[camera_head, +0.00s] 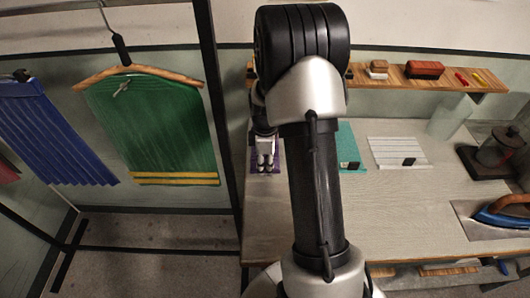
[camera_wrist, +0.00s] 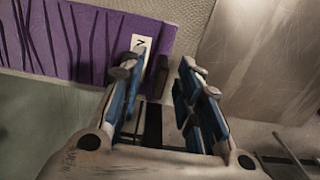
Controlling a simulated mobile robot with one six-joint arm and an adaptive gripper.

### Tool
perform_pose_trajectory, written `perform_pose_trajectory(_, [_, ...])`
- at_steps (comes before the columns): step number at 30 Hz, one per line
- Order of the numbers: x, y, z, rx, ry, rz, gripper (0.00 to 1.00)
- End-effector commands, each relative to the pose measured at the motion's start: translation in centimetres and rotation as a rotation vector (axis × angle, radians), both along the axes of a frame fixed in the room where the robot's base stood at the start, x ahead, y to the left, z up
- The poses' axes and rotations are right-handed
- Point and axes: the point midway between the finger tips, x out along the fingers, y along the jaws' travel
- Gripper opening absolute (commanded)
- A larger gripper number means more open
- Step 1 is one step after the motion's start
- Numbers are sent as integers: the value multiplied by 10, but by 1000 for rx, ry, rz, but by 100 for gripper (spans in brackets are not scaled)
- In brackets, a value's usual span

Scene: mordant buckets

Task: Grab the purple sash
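The purple sash is a pleated cloth (camera_wrist: 85,40) in the upper left of the wrist view, with a pale numbered tag (camera_wrist: 141,46) and a dark tab (camera_wrist: 161,77) at its right end. In the head view only small purple edges (camera_head: 252,168) show around my gripper (camera_head: 265,163); the rest is hidden by it and my arm. My gripper also shows in the wrist view (camera_wrist: 158,80), open and empty, its blue-padded fingers apart. In that picture the tag and dark tab lie between the fingertips. I cannot tell whether the fingers touch the sash.
On the table (camera_head: 430,200) lie a teal folded cloth (camera_head: 347,143) and a white pleated cloth (camera_head: 392,152). An iron (camera_head: 505,212) and a dark lidded device (camera_head: 497,155) stand at right. A wooden shelf (camera_head: 440,78) runs behind. Green (camera_head: 155,125) and blue (camera_head: 55,130) cloths hang left.

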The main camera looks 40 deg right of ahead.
Motion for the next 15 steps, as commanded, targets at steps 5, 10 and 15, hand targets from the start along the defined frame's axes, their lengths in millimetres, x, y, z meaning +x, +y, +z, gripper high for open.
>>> perform_pose_trajectory(5, [0,0,-4,-1,-2,0,32])
perform_pose_trajectory(10, [0,0,-4,-1,-2,0,26])
perform_pose_trajectory(15, [0,0,-4,-1,-1,0,14])
